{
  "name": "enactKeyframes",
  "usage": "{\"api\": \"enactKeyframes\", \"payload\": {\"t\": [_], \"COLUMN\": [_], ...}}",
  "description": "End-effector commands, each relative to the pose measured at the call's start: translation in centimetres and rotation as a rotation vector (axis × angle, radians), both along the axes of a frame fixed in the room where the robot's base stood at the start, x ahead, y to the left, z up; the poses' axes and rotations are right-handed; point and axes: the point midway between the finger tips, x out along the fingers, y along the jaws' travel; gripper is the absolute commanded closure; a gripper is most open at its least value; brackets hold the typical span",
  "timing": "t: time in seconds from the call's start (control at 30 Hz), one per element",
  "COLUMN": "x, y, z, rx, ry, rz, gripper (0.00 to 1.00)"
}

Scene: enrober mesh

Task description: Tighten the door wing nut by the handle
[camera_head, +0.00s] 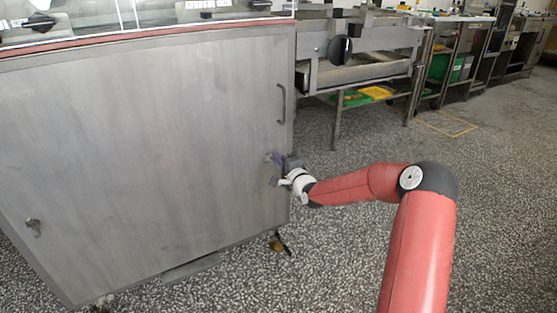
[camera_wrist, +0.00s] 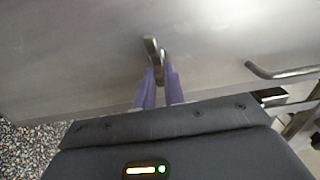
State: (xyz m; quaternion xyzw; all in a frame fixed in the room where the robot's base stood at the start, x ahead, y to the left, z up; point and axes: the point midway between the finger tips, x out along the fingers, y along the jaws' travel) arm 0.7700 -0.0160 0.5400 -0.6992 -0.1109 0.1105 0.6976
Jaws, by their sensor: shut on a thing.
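The cabinet's grey metal door (camera_head: 150,140) fills the left of the head view. Its bar handle (camera_head: 281,104) is at the upper right edge; it also shows in the wrist view (camera_wrist: 285,72). The door wing nut (camera_wrist: 153,50) near that handle is a small dark metal piece standing out from the door. My gripper (camera_wrist: 160,76) has purple fingers, one on each side of the wing nut, and is shut on it. In the head view my gripper (camera_head: 276,159) is at the door's right edge, below the handle, and mostly hides this nut.
A second wing nut (camera_head: 34,227) is at the door's lower left. A steel machine on a stand (camera_head: 365,72) with a green tray and benches stand behind to the right. The speckled floor (camera_head: 340,245) is free right of the cabinet.

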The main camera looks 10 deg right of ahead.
Motion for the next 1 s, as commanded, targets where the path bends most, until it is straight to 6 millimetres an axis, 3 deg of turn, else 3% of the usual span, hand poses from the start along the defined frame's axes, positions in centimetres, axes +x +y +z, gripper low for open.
{"api": "enactKeyframes", "payload": {"t": [0.5, 0.53, 0.7, 1.0], "x": [-0.01, -0.01, -0.01, -0.27], "y": [-0.06, -0.06, -0.03, -0.14], "z": [-0.17, -0.16, -0.12, -0.06], "rx": [0.018, 0.018, 0.017, 0.016], "ry": [0.008, 0.008, 0.008, 0.006], "rz": [-0.001, -0.001, -0.001, -0.001], "gripper": [1.0, 0.87, 0.67, 0.67]}}
